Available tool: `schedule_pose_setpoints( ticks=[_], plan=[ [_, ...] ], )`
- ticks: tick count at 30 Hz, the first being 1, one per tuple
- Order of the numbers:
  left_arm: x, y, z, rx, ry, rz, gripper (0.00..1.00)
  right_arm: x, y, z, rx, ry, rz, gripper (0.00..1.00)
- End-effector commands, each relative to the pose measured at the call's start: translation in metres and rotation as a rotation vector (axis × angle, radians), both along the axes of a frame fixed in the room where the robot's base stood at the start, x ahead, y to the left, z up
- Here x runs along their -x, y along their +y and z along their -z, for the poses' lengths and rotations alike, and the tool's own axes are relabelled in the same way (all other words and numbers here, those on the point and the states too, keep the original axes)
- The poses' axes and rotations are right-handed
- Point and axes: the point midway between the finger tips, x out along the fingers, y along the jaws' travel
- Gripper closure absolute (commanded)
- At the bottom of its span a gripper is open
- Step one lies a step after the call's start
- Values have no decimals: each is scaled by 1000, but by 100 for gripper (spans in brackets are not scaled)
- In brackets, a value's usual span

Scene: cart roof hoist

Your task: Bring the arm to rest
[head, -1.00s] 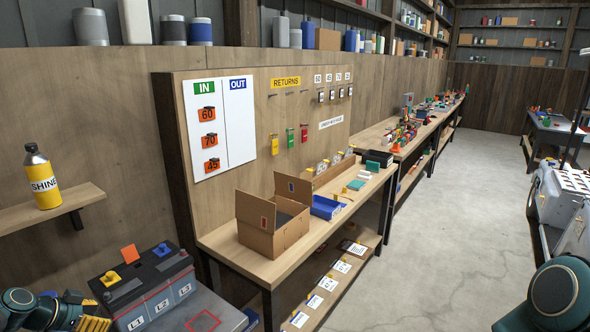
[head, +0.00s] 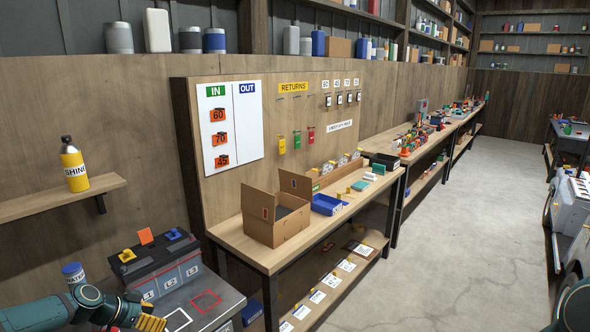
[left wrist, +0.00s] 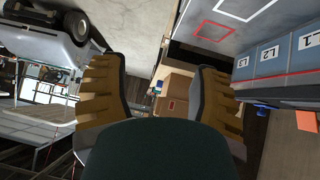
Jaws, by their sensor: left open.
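My left arm comes in at the bottom left of the head view. Its gripper (head: 150,322) is at the bottom edge, in front of the battery and the grey surface. In the left wrist view the gripper (left wrist: 160,100) has its two ribbed brown fingers wide apart with nothing between them. The dark battery (head: 160,268), with L-labelled cells and an orange tab, stands just beyond the gripper; it also shows in the left wrist view (left wrist: 280,60), apart from the fingers.
A grey surface (head: 222,305) with red and white outlines lies beside the battery. A WATER bottle (head: 73,275) stands behind my left arm. A workbench (head: 262,256) carries an open cardboard box (head: 275,225) and a blue tray (head: 328,204).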

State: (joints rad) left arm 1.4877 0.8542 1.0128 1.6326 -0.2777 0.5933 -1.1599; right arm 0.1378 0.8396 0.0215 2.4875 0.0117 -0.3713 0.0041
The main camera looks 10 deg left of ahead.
Motion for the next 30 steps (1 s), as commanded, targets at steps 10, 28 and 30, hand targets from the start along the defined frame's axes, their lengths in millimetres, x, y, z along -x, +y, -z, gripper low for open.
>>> schedule_pose_setpoints(
  ticks=[10, 28, 30],
  plan=[
    [-24, -193, 74, 183, 216, -11, 38, 2, 1, 14, 1, 4, -3, 47],
    [124, -399, 166, 173, 644, -308, 38, 5, 2, 40, 2, 13, -10, 47],
    [139, -402, 170, 155, 659, -352, 38, 5, 2, 42, 2, 13, -10, 47]
  ],
)
